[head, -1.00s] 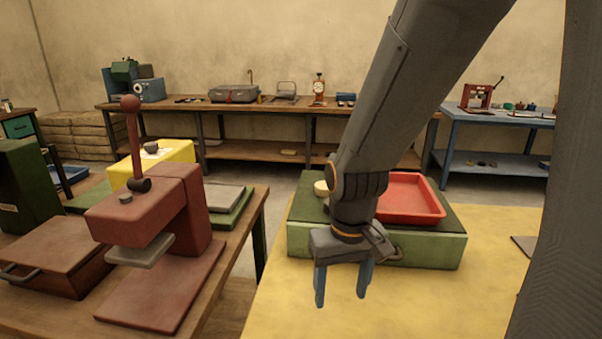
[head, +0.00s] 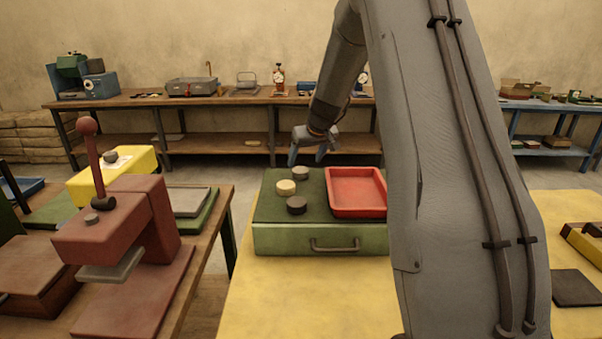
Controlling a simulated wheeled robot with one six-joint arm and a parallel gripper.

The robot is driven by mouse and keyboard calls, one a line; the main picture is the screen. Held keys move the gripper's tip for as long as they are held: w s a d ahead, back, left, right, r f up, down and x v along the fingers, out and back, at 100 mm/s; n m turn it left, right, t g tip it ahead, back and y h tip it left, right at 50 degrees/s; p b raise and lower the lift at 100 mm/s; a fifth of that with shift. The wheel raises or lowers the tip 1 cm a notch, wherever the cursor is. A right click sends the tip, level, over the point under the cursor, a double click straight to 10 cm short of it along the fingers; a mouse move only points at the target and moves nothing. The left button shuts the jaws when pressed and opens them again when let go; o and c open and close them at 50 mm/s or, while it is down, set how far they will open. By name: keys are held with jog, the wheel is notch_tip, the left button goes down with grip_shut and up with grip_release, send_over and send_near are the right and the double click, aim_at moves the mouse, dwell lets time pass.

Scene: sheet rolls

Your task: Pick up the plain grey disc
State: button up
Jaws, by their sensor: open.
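Three small discs lie on the left part of a green case's top (head: 320,240). I cannot tell which grey one is plain. My gripper (head: 307,160) is open and empty, fingers pointing down.
A red tray (head: 357,208) sits on the case, right of the discs, partly behind my arm. A red press (head: 140,215) stands on the wooden bench at left. The yellow tabletop (head: 300,300) in front of the case is clear.

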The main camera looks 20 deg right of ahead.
aim_at(301, 170)
jog(key=shift+p+x, duration=1.25)
jog(key=shift+x, duration=2.05)
jog(key=shift+s+f, duration=0.1)
jog(key=shift+s, duration=0.1)
jog(key=c, duration=1.2)
